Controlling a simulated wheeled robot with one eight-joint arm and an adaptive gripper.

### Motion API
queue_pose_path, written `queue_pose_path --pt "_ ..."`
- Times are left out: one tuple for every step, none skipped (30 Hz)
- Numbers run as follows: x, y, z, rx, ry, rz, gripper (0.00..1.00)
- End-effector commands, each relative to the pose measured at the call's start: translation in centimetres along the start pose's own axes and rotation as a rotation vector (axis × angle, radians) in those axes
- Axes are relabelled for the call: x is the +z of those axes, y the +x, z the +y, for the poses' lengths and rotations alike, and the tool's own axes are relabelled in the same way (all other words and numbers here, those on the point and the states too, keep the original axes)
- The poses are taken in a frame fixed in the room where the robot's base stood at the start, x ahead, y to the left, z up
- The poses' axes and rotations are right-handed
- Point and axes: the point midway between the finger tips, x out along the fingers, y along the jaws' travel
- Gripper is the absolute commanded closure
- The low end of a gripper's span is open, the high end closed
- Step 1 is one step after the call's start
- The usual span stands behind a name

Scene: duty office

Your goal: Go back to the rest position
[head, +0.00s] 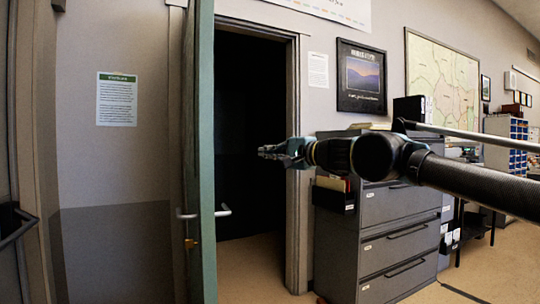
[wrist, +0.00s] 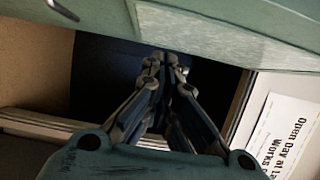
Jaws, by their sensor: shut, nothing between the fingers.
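My gripper (head: 268,152) is at the end of my arm, which reaches in from the right in the head view. It is shut and empty, and in the wrist view its fingers (wrist: 164,62) meet at the tips. In the head view it appears in front of the dark doorway (head: 245,120), to the right of the open green door (head: 203,150). The door's edge, with a lever handle (head: 222,211) and a brass padlock-like piece (head: 191,243), faces me. The green door panel (wrist: 225,45) also crosses the top of the wrist view.
A grey filing cabinet (head: 385,240) stands right of the doorway, below my arm. A framed picture (head: 361,76) and a map (head: 441,85) hang on the wall. Open floor (head: 250,268) shows in the doorway.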

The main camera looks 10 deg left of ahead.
Motion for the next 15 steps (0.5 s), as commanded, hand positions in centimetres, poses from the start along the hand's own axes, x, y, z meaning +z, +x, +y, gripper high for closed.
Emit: queue_pose_path --pt "0.5 -0.5 0.1 0.0 0.0 -0.004 1.0" --pt "0.7 -0.6 0.0 0.0 0.0 -0.004 1.0" --pt "0.9 -0.9 0.0 0.0 0.0 -0.003 1.0" --pt "1.1 -1.0 0.0 0.0 0.0 -0.003 1.0" --pt "1.2 -1.2 0.0 0.0 0.0 -0.003 1.0" --pt "1.3 -1.4 0.0 0.001 0.0 -0.002 1.0" --pt "1.4 -1.5 0.0 0.001 0.0 -0.002 1.0" --pt "1.5 -1.6 0.0 0.001 0.0 -0.002 1.0" --pt "1.6 -1.7 0.0 0.001 0.0 -0.002 1.0" --pt "1.7 -1.8 0.0 0.001 0.0 -0.002 1.0" --pt "1.7 -1.9 0.0 0.001 0.0 -0.001 1.0" --pt "1.7 -1.9 0.0 0.001 0.0 -0.001 1.0" --pt "1.8 -2.0 0.0 0.001 0.0 0.0 1.0" --pt "1.8 -2.0 0.0 0.001 0.0 0.0 1.0" --pt "1.8 -2.0 0.1 0.001 -0.001 0.0 1.0"
